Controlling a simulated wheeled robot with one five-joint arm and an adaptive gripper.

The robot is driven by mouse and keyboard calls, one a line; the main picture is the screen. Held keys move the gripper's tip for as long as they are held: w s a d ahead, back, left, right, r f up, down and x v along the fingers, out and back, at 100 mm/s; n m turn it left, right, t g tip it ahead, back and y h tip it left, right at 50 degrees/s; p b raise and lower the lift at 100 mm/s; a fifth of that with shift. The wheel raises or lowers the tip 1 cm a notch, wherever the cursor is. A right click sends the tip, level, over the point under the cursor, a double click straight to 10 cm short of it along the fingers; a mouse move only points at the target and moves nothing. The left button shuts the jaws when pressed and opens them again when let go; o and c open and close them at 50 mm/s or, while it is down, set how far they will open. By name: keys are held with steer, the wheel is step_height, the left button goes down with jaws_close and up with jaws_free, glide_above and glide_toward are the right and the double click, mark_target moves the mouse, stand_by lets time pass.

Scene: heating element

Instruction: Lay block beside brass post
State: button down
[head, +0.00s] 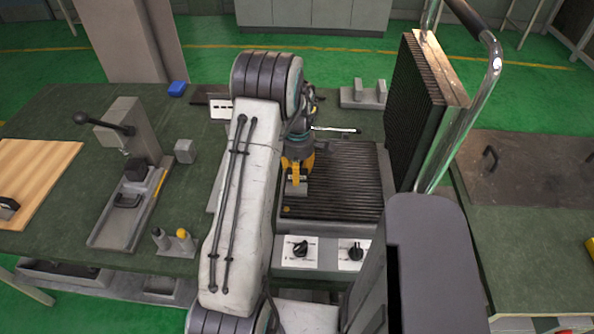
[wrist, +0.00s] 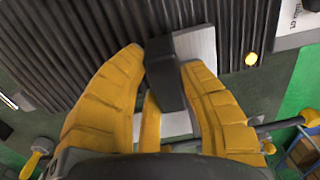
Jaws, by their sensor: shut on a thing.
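My gripper (head: 297,172), with yellow fingers, points down over the left part of the dark ribbed plate (head: 342,190). It is shut on a grey block (head: 296,187). In the wrist view the block (wrist: 170,78) sits between the fingertips, with a dark side and a paler metal part beside it. I cannot tell whether the block touches the ribs. The brass post (head: 286,209) is a small round yellow spot near the plate's front left corner. It also shows in the wrist view (wrist: 251,59), to the right of the block and apart from it.
A raised ribbed upper plate (head: 417,110) with a chrome handle stands to the right. The control panel with two black knobs (head: 301,248) lies in front. A lever press (head: 130,150), a small grey cube (head: 185,151) and a yellow-topped peg (head: 183,240) stand left. The plate's right part is clear.

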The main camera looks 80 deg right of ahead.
steer(key=shift+f, duration=0.2)
steer(key=c, duration=0.8)
jaws_free()
steer(key=shift+r, duration=0.1)
steer(key=shift+c, duration=0.2)
step_height(320, 180, up, 12)
steer(key=shift+b, duration=0.45)
steer(key=shift+d+r, duration=0.1)
steer(key=shift+r, duration=0.05)
